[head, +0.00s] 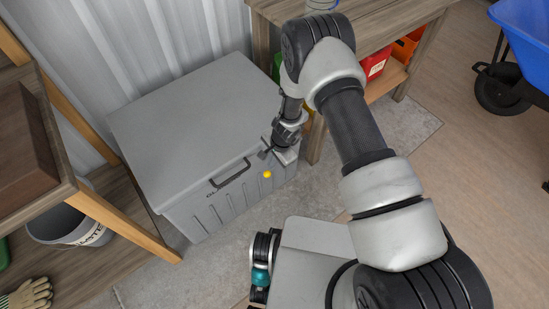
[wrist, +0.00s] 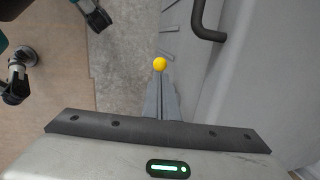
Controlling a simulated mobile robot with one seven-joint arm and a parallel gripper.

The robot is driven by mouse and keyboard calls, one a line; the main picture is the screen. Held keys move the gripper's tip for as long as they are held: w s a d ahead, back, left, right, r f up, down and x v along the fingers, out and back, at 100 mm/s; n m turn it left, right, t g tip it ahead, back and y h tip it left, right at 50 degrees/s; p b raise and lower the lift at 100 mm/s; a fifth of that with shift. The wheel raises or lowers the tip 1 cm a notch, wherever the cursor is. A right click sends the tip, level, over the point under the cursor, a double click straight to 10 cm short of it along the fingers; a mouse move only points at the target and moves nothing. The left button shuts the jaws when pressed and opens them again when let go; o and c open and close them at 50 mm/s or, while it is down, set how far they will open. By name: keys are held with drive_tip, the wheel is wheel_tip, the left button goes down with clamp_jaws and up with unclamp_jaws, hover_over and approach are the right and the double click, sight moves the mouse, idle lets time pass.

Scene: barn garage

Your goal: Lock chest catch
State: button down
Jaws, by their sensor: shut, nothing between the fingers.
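The grey chest (head: 195,110) stands against the corrugated wall with its lid down. A dark handle (head: 230,173) is on its front; part of it also shows at the top of the wrist view (wrist: 207,22). A small yellow ball (head: 267,174) appears at the front right of the chest, right of the handle. My gripper (head: 264,155) is at the chest's front right corner. In the wrist view, its shut, empty fingers (wrist: 161,82) point at the yellow ball (wrist: 160,64), which shows just beyond their tips. I cannot make out the catch itself; my gripper may cover it.
A wooden workbench (head: 385,28) with red and orange containers below stands close right of the chest. A wooden shelf (head: 55,130) with a bucket (head: 75,228) is at left. A blue wheelbarrow (head: 525,35) is far right.

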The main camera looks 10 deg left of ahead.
sight(268, 172)
drive_tip(key=b+x, duration=0.1)
drive_tip(key=x, duration=0.5)
drive_tip(key=shift+f, duration=0.1)
drive_tip(key=shift+f+b, duration=0.15)
drive_tip(key=shift+b, duration=0.15)
